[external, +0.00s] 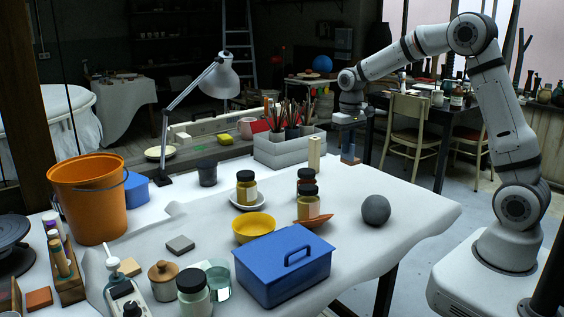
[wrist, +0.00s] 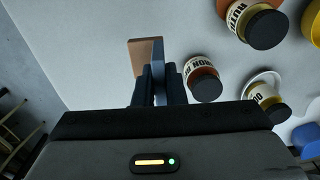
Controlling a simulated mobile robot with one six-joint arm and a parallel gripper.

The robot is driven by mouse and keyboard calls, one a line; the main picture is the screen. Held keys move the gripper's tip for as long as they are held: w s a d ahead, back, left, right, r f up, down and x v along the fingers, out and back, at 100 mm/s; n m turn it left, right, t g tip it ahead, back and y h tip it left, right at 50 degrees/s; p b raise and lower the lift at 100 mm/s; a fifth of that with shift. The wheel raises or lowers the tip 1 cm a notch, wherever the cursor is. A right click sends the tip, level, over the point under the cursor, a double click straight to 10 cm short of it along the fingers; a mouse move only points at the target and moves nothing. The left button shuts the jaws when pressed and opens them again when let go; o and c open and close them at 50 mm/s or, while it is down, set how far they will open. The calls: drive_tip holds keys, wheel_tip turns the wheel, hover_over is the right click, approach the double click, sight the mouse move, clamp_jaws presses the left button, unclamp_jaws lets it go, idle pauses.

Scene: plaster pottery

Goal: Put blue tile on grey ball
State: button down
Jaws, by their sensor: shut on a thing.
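My gripper (external: 348,143) hangs at the back right of the table, fingers down, well behind the grey ball. In the wrist view it (wrist: 158,85) is shut on a thin blue tile (wrist: 158,57), held on edge between the dark fingers. A brown, flat-sided piece (wrist: 139,57) shows right beside the tile; I cannot tell if the two touch. In the external view the tile is too small to tell from the fingers. The grey ball (external: 376,210) rests on the white table near its right end, with nothing on top; it is outside the wrist view.
Jars (external: 307,184), a yellow bowl (external: 253,227) and a blue toolbox (external: 282,265) stand left of the ball. The cloth around the ball is clear.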

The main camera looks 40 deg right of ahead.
drive_tip(key=s+a+r+p, duration=0.1)
drive_tip(key=s+r, duration=0.1)
drive_tip(key=s, duration=0.5)
drive_tip(key=s+a+r+p, duration=0.1)
drive_tip(key=s+r, duration=0.1)
drive_tip(key=s, duration=0.5)
approach(374, 199)
drive_tip(key=shift+f+n, duration=0.3)
drive_tip(key=shift+f, duration=0.95)
drive_tip(key=shift+f, duration=0.15)
drive_tip(key=c, duration=1.9)
unclamp_jaws()
drive_tip(key=shift+c, duration=0.2)
drive_tip(key=o, duration=0.4)
drive_tip(key=shift+o, duration=0.2)
